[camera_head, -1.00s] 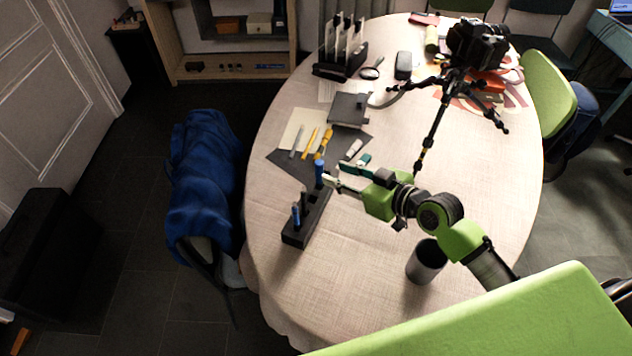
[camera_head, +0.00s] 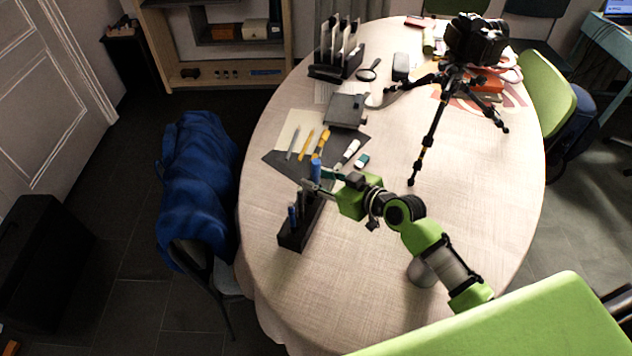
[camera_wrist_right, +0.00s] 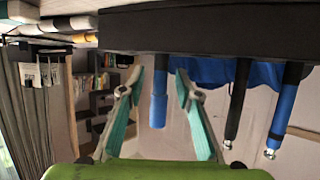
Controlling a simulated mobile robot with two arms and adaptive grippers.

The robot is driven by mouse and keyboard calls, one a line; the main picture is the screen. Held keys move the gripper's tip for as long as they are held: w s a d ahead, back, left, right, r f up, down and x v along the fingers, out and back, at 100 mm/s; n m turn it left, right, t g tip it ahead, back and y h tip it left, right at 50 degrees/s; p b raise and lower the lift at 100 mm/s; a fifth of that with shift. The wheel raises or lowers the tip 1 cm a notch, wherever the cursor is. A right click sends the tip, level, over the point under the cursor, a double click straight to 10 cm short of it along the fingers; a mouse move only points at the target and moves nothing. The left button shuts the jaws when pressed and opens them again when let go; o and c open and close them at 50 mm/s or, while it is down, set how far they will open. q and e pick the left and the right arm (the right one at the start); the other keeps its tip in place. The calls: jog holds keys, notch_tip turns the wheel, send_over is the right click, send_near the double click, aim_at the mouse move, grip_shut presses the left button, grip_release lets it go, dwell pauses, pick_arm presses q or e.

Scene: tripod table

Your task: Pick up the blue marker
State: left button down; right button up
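The blue marker (camera_head: 316,169) stands upright in the far end of a black holder (camera_head: 292,238) on the table. It also shows in the right wrist view (camera_wrist_right: 159,98), which looks upside down, between my fingertips. My right gripper (camera_head: 318,183) is open around the marker, one finger on each side; in the right wrist view (camera_wrist_right: 160,82) a gap shows on both sides of it. A black pen (camera_wrist_right: 238,100) and another blue pen (camera_wrist_right: 285,105) stand in the same holder. My left gripper is not in view.
Behind the holder, a dark mat (camera_head: 285,167) bears yellow and grey pens. A grey cup (camera_head: 421,273) stands beneath my right arm. A tripod with a camera (camera_head: 474,40) stands at the back right. The table's front left is clear.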

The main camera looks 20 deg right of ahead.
jog(key=shift+w+a+f, duration=0.2)
jog(key=shift+w+a, duration=0.05)
jog(key=shift+w, duration=0.15)
grip_shut()
